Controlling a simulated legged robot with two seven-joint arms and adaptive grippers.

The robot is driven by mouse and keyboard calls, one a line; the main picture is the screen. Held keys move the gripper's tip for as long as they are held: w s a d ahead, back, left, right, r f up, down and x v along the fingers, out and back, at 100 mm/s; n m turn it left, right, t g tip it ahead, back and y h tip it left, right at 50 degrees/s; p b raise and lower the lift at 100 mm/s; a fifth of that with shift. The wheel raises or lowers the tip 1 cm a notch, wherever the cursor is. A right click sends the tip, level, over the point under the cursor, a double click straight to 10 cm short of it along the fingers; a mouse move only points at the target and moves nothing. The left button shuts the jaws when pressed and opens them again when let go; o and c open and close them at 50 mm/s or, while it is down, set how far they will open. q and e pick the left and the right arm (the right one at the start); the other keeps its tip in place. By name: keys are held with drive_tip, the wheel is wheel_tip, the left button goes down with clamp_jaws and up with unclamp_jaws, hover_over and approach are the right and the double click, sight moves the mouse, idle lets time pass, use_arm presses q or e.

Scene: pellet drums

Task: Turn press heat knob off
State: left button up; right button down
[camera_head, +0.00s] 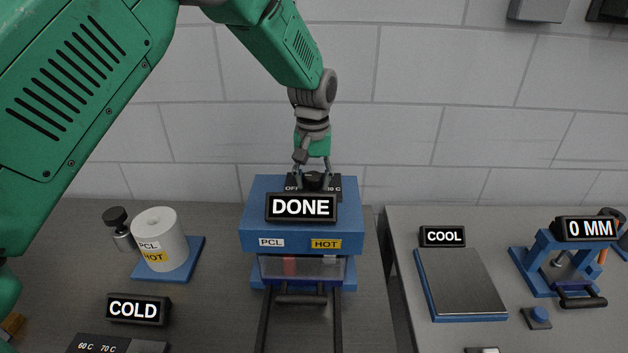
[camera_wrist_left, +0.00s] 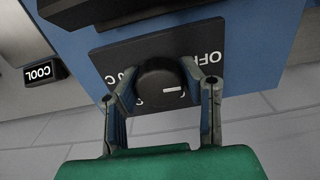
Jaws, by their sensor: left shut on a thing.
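The blue press (camera_head: 300,236) stands on the dark bench, with PCL and HOT labels on its front and a DONE sign (camera_head: 301,207) above them. Its black heat knob (camera_wrist_left: 160,82) sits on a dark plate (camera_wrist_left: 208,38) on the press top, with OFF lettering partly showing. My left gripper (camera_head: 313,181) comes down from above onto the knob. In the left wrist view its two fingers (camera_wrist_left: 164,95) are on either side of the knob, shut on it. The knob's white mark shows near one finger. My right gripper is not in view.
A white PCL HOT drum (camera_head: 160,239) stands on a blue base at left, beside a COLD sign (camera_head: 138,309). On the right bench are a COOL sign (camera_head: 442,236), a flat plate (camera_head: 460,284) and a blue gauge device reading 0 MM (camera_head: 588,229). A white block wall is behind.

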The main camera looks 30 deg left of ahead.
sight(313, 174)
use_arm(q)
drive_tip(key=shift+w+r+n, duration=0.15)
drive_tip(key=shift+w+n, duration=0.05)
drive_tip(key=shift+n, duration=0.1)
drive_tip(key=o, duration=1)
drive_tip(key=shift+o, duration=0.7)
drive_tip(key=shift+s, duration=0.1)
wheel_tip(313, 174, up, 12)
drive_tip(key=shift+f, duration=0.2)
